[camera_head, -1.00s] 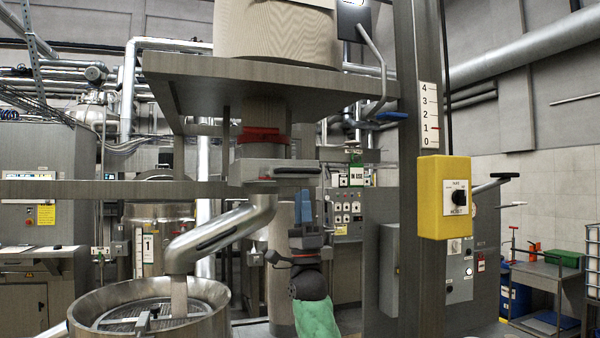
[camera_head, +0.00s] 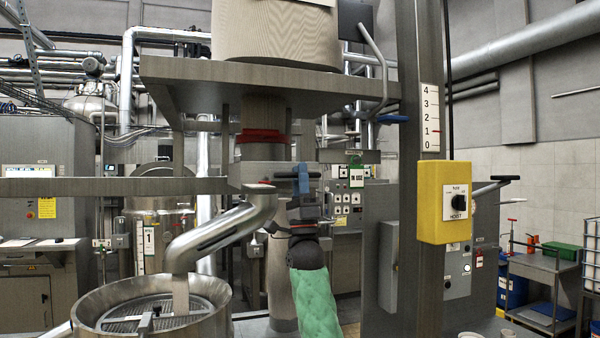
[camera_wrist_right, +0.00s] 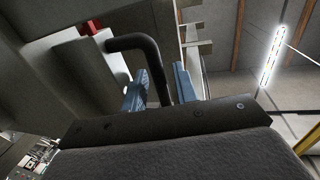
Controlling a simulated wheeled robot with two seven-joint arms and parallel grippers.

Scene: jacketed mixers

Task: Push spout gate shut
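The spout gate housing (camera_head: 262,174) is a grey box under the hopper outlet, above the sloping steel spout (camera_head: 222,232). Its black bent handle shows in the right wrist view (camera_wrist_right: 148,62); in the head view my gripper largely covers it. My right gripper (camera_head: 302,176) is raised in front of the housing's right side. In the wrist view its two blue fingers (camera_wrist_right: 160,92) stand apart on either side of the handle. The left finger is close to the handle, with a gap to the right one. Contact cannot be told. My left gripper is not in view.
An open round vessel (camera_head: 86,316) with a grate stands below the spout. A steel platform (camera_head: 290,78) overhangs the gate. A grey column (camera_head: 420,270) with a yellow hoist switch box (camera_head: 444,203) stands to the right of my arm.

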